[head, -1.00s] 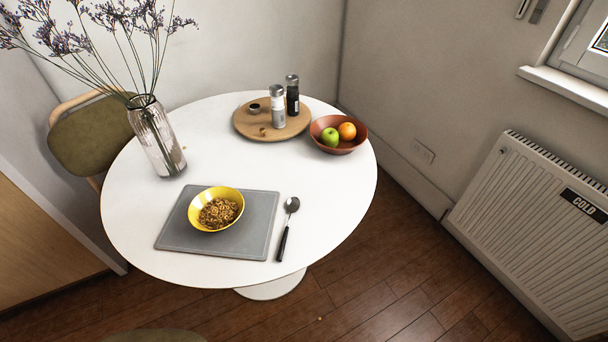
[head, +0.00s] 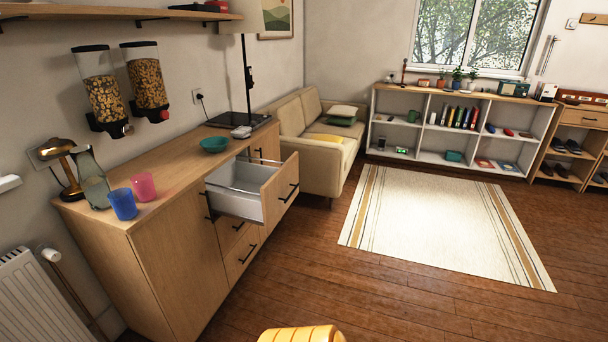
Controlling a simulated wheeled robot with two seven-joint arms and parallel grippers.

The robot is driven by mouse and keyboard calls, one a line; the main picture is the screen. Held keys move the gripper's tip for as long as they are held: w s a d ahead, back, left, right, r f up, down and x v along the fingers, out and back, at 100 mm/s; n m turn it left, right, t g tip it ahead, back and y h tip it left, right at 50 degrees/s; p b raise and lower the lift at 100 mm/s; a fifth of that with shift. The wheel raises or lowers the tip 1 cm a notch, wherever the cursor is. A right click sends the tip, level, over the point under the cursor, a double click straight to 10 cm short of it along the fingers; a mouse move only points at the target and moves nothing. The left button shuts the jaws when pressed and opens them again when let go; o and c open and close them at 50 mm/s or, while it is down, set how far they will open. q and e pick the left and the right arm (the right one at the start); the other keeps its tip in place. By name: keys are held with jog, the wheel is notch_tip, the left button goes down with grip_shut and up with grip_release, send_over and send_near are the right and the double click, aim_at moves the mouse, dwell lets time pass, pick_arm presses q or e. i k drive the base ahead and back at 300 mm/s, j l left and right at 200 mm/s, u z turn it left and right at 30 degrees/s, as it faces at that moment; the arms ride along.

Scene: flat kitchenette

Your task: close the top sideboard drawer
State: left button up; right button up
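The wooden sideboard (head: 170,255) stands along the left wall. Its top drawer (head: 279,192) is pulled well out, with a wooden front, a dark bar handle (head: 288,194) and grey metal sides. The part of its inside that I can see looks empty. Lower drawers (head: 241,255) beneath it look shut. Neither of my grippers is in the head view.
A blue cup (head: 122,204), a pink cup (head: 144,187), a glass carafe (head: 91,180) and a teal bowl (head: 214,144) stand on the sideboard. A sofa (head: 318,145) is beyond it. The wooden floor (head: 310,270) before the drawer is clear. A yellow-orange object (head: 302,334) shows at the bottom edge.

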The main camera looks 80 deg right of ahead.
aim_at(254, 185)
jog(key=z, duration=2.55)
